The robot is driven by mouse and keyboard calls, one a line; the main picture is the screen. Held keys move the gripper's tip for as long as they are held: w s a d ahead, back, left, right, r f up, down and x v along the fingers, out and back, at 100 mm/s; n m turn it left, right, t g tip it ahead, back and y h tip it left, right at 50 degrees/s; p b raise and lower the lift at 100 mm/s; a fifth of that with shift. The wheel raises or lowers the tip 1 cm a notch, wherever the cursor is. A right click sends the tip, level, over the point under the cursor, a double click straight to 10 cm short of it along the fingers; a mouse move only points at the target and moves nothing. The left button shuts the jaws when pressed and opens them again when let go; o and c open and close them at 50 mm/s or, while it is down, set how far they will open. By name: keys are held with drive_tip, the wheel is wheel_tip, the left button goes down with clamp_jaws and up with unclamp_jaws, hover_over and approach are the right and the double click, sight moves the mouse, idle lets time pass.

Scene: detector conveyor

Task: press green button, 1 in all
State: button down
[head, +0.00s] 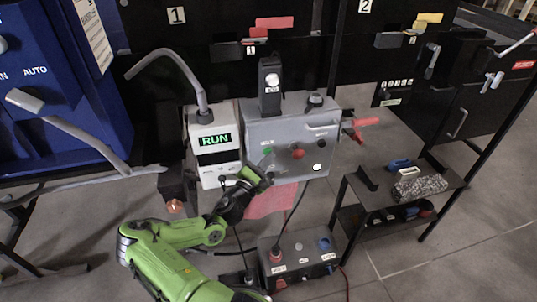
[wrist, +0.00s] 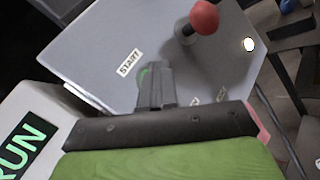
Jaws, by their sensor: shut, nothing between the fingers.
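The green button (head: 267,151) is on the front of a grey control box (head: 330,150), left of a red knob (head: 297,154). In the wrist view a sliver of the green button (wrist: 143,78) shows beside my fingers, under a START label (wrist: 128,63); the rest of it is hidden behind them. My gripper (head: 268,175) is just below the button in the head view. In the wrist view my gripper (wrist: 156,70) is shut and empty, its fingertips over the button. I cannot tell whether they touch it.
A white unit with a lit RUN display (head: 215,140) stands left of the control box. The red knob (wrist: 204,17) sticks out on the right in the wrist view. A second box (head: 299,258) with buttons is below, and a small shelf (head: 357,197) stands right.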

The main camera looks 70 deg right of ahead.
drive_tip(key=shift+s+a, duration=0.45)
drive_tip(key=shift+a, duration=0.3)
drive_tip(key=s+a, duration=0.1)
drive_tip(key=a, duration=0.2)
drive_tip(key=s+a, duration=0.1)
drive_tip(key=shift+s+a, duration=0.15)
drive_tip(key=shift+s, duration=0.15)
drive_tip(key=shift+p, duration=0.3)
idle(0.5)
